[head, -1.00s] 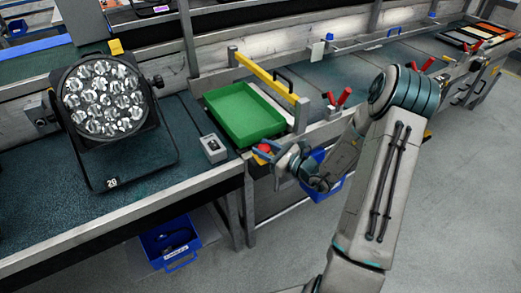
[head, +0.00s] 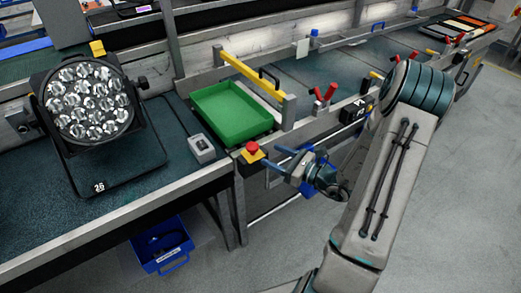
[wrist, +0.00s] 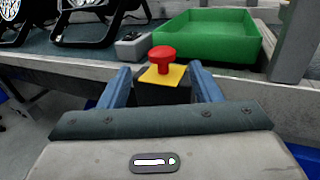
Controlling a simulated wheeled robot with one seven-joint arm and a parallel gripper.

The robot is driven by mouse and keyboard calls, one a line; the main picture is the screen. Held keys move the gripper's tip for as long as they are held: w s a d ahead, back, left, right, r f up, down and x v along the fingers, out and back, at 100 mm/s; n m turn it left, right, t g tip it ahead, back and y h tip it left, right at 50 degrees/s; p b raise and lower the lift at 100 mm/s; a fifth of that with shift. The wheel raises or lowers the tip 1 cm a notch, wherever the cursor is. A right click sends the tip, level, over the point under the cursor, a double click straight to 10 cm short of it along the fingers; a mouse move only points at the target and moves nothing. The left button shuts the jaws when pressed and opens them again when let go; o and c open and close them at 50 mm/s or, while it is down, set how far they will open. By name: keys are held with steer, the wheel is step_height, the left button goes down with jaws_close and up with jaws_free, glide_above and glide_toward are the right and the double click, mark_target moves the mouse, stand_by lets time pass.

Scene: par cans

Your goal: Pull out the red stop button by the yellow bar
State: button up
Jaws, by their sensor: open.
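The red stop button (head: 252,147) sits on a yellow plate on a dark box at the bench's front edge, below the green tray. In the wrist view the red button (wrist: 162,58) stands up from its yellow plate (wrist: 163,75). The yellow bar (head: 252,76) runs above the green tray between grey posts. My gripper (head: 270,159) is open just to the right of and in front of the button, apart from it in the head view. In the wrist view its blue fingers (wrist: 163,88) flank the button box, with nothing held.
The green tray (head: 232,138) lies behind the button. A small grey box (head: 202,148) and a large par can (head: 88,103) stand to the left. Red-handled clamps (head: 324,97) are on the right. A blue bin (head: 162,244) is on the floor.

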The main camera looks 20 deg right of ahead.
steer(key=v, duration=0.5)
steer(key=shift+s, duration=0.1)
stand_by(0.3)
steer(key=s+a+r+n+g+h+p, duration=0.1)
steer(key=s+a+r+n+g+p, duration=0.1)
steer(key=s+a+r+n+g, duration=0.45)
steer(key=s+a+r+n+g+p, duration=0.2)
steer(key=s+a+r+n+g, duration=0.15)
steer(key=a+n+g, duration=0.45)
steer(key=s+d+r+n+t+h+p, duration=0.3)
steer(key=s+r+n+h, duration=0.3)
steer(key=r+n+h, duration=0.4)
steer(key=d+r+n+p, duration=0.1)
steer(key=n, duration=0.2)
steer(key=shift+r+h, duration=0.2)
steer(key=shift+h, duration=0.1)
